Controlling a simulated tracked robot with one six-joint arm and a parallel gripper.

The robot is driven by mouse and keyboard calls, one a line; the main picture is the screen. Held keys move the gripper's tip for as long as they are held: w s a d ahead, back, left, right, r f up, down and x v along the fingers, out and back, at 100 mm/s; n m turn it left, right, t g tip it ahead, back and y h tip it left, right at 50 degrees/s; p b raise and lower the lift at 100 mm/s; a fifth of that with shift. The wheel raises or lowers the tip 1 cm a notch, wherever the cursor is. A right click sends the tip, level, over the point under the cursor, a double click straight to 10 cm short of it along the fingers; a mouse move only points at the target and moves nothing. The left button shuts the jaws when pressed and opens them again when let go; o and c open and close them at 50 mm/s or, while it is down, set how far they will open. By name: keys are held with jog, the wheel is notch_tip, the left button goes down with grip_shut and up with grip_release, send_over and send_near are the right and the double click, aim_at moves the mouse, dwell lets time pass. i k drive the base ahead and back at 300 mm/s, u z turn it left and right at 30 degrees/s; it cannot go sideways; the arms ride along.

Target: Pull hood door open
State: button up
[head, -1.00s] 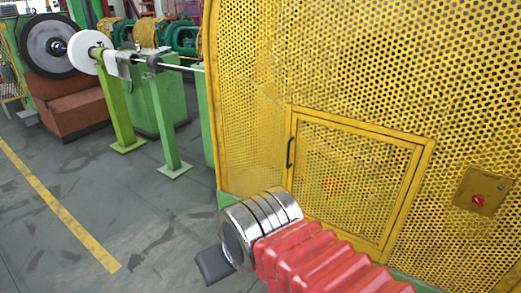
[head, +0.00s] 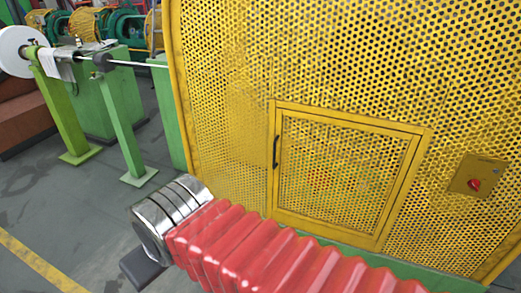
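The hood door (head: 345,172) is a framed panel of yellow perforated metal set in the larger yellow perforated hood (head: 225,70). It looks shut, flush with the hood. A dark vertical handle (head: 276,152) is on the left side of its frame. My arm, with a red ribbed sleeve and a silver wrist, reaches in from the bottom toward the left. At its end, part of my gripper (head: 142,267) shows as a dark block, low and left of the door and apart from the handle. Its fingers cannot be made out.
A red switch on a yellow plate (head: 478,176) is right of the door. Green posts (head: 122,125) carry a thin rod on the left, leading to a white disc (head: 18,50). Grey floor (head: 75,215) with a yellow line is open at lower left.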

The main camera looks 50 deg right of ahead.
aim_at(414, 139)
jog(key=z, duration=0.35)
jog(key=i, duration=1.25)
jog(key=z, duration=0.55)
